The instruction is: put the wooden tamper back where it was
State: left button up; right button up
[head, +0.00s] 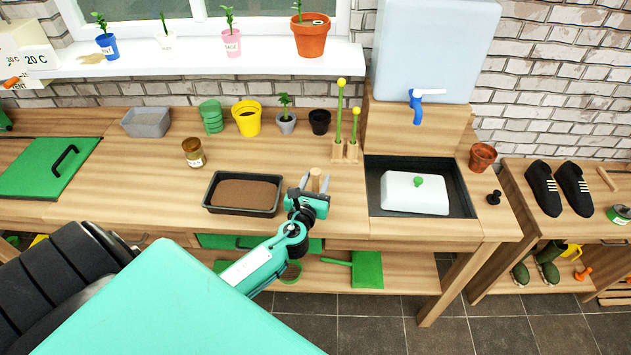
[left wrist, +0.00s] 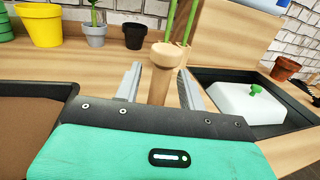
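The wooden tamper (head: 315,178) shows as a pale wooden handle with a rounded top. It also shows in the left wrist view (left wrist: 163,72), roughly upright and between the fingers. My left gripper (head: 314,181) is over the front of the bench, just right of the soil tray. Its two grey fingers (left wrist: 158,84) are spread on either side of the handle, with a gap visible on each side. The tamper's lower end is hidden behind the gripper body, so I cannot tell what it rests on. My right gripper is not in view.
A black tray of soil (head: 209,207) lies left of the gripper. Green stakes with yellow tops stand in wooden blocks (head: 351,152) just behind. A dark sink (head: 374,190) with a white lidded box (head: 414,193) is to the right. A jar (head: 194,153) and pots stand further back.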

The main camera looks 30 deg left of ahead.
pick_arm(q)
jog(key=shift+r, duration=0.1)
jog(key=shift+r, duration=0.2)
jog(key=b+v, duration=0.2)
jog(key=v, duration=1)
jog(key=shift+b, duration=0.35)
